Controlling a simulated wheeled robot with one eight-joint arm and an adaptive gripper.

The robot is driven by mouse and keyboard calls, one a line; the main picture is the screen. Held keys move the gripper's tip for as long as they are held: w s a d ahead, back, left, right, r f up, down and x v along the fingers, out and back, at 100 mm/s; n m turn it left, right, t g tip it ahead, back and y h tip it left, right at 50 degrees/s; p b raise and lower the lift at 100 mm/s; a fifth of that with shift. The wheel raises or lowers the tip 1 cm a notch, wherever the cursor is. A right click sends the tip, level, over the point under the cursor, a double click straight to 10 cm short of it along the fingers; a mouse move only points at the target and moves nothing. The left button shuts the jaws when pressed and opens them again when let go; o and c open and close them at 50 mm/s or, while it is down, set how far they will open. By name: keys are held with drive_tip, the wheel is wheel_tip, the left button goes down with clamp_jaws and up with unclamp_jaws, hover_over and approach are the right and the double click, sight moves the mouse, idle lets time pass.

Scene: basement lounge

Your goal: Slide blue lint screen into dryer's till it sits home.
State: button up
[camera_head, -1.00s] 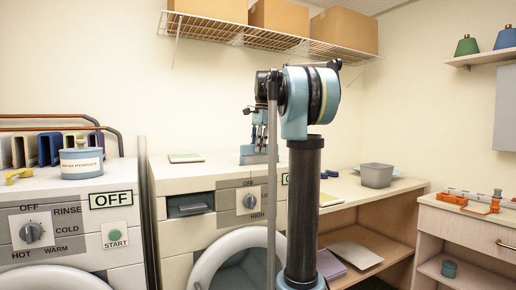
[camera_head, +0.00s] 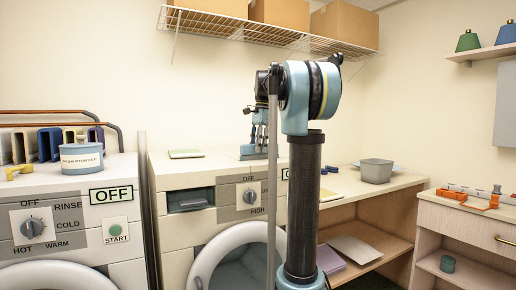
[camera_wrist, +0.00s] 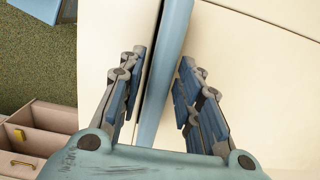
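The blue lint screen (camera_wrist: 164,75) shows in the wrist view as a long blue bar between the fingers of my gripper (camera_wrist: 160,95). Narrow gaps seem to show beside the bar, so the fingers look open around it. The dryer (camera_head: 172,232) is the white middle machine. Its rectangular slot (camera_head: 190,200) is at the upper left of its front, dark inside with a grey-blue surface showing.
A washer (camera_head: 75,265) with a powder tin (camera_head: 82,158) stands left. A flat green item (camera_head: 186,153) lies on the dryer's top. A counter (camera_head: 338,186) with a grey bin (camera_head: 376,171) stands right. A wire shelf (camera_head: 240,33) with boxes hangs above.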

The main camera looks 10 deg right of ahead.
idle(0.3)
wheel_tip(320, 180, up, 12)
drive_tip(key=d, duration=0.1)
drive_tip(key=shift+w+d, duration=0.2)
drive_tip(key=shift+w, duration=0.1)
drive_tip(key=shift+f, duration=0.1)
idle(0.5)
